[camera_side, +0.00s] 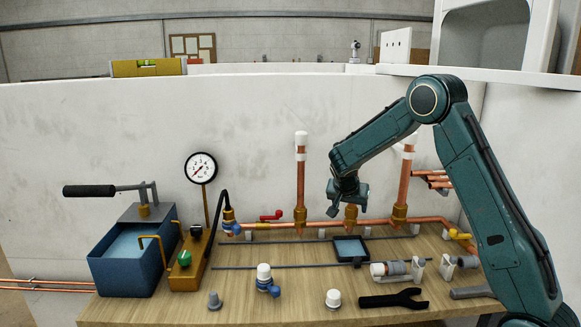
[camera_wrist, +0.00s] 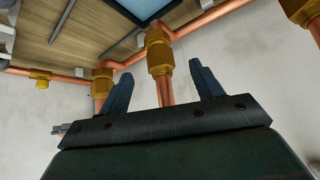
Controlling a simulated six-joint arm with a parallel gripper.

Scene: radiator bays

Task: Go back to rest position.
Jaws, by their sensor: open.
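My gripper (camera_side: 347,203) is at the end of my arm, above the right half of the wooden bench, in front of the horizontal copper pipe. In the wrist view its two dark fingers (camera_wrist: 163,85) stand wide apart with nothing held between them. A brass fitting (camera_wrist: 159,55) on a copper stub shows in the gap between the fingers in that view. In the side view the middle brass fitting (camera_side: 351,212) is just behind and below the gripper and partly hidden by it. I cannot tell whether a finger touches it.
Upright copper pipes with white caps (camera_side: 301,170) rise beside the gripper. A small dark tray (camera_side: 338,252) lies below it. A blue pump tank (camera_side: 124,272) and a pressure gauge (camera_side: 201,168) stand at the left. A black wrench (camera_side: 394,300) lies in front. The air above the bench is mostly clear.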

